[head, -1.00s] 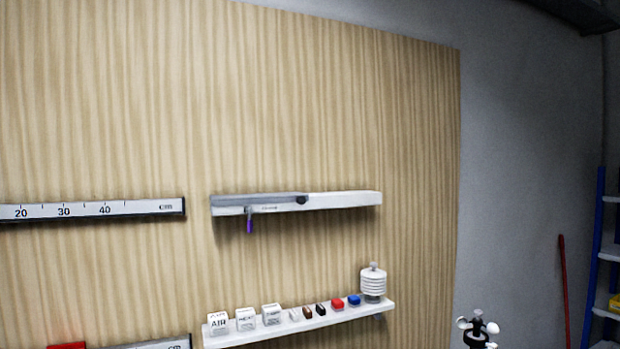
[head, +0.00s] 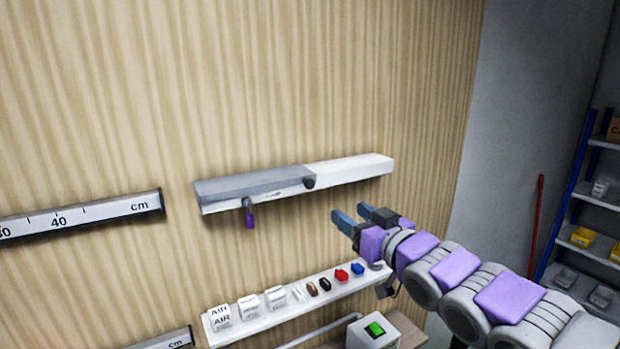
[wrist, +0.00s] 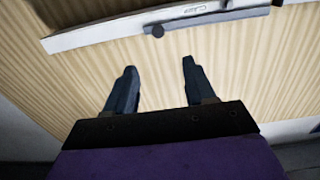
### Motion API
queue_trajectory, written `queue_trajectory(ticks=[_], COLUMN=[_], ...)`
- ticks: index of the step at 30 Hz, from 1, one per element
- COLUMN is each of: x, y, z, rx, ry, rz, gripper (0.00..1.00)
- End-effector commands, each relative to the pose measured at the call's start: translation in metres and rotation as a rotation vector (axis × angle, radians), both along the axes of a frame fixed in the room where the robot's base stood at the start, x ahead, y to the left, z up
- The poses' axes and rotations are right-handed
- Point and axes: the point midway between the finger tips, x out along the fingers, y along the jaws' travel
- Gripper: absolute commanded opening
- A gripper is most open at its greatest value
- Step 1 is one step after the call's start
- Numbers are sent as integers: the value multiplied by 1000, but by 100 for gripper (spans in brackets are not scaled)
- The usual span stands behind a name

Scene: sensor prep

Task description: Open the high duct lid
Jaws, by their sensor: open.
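The high duct (head: 350,169) is a long white box mounted on the wooden wall panel. Its grey lid (head: 250,184) covers the left part and looks closed. A dark round knob (head: 308,183) sits at the front where grey and white parts meet. A purple tab (head: 249,217) hangs below the left part. My gripper (head: 357,217) is open and empty, below and in front of the duct's right part. In the wrist view my two fingers (wrist: 157,80) are spread apart, with the duct (wrist: 110,33) and knob (wrist: 158,31) beyond them, apart from the fingers.
A lower white shelf (head: 290,310) holds white blocks and several small coloured pieces. Ruler strips (head: 90,215) are fixed on the wall at left. A box with a green button (head: 375,331) stands below. Blue shelving (head: 570,190) is at far right. The wall above the duct is clear.

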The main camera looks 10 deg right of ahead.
Motion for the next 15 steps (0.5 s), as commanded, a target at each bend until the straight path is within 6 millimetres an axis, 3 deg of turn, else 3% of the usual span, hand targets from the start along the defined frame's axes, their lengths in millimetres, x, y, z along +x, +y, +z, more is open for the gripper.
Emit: queue_trajectory(ticks=[8, 15], x=[27, 63], y=[13, 30], z=[-2, -1], rx=[-9, -12], ry=[4, 5], rz=[2, 3], gripper=[54, 54])
